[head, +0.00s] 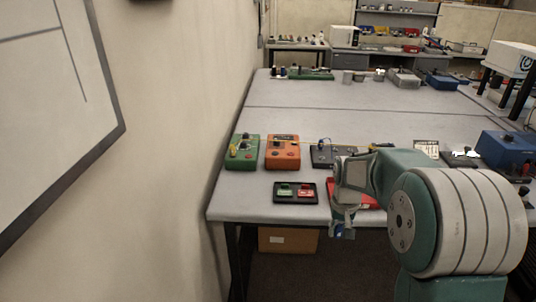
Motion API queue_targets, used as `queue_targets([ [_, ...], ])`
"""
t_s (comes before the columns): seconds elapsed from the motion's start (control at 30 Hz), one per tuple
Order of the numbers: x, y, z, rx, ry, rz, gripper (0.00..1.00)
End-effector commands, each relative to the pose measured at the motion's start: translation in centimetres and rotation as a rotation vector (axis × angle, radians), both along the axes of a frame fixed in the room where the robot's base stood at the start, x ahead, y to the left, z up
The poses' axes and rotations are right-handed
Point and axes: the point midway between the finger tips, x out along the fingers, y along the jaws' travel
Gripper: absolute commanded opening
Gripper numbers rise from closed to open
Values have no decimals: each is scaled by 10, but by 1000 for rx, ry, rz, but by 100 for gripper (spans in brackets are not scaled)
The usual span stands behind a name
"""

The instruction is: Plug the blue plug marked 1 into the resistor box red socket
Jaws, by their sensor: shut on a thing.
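My gripper (343,228) hangs just past the table's front edge, left of my arm's big joint. It is shut on a small bluish thing, which seems to be the blue plug; the fingers mostly hide it and its mark cannot be read. A green box (243,160) and an orange box (283,160) with knobs and sockets stand side by side at the table's left, behind and left of my gripper. Their labels are too small to read, so I cannot tell which is the resistor box. No red socket can be made out for certain.
A black tray (284,201) with a green and a red piece lies at the front edge. A yellow cable (318,143) runs right from the orange box towards a dark box (322,157). A red thing lies partly behind my arm. The wall borders the table's left.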

Motion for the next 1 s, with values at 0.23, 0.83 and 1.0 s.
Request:
queue_targets([
  [0.23, 24, 0, -36, 0, 3, 0, 0],
  [0.83, 48, 0, -76, 0, -1, 0, 0],
  [1.0, 48, 0, -75, 0, -1, 0, 0],
])
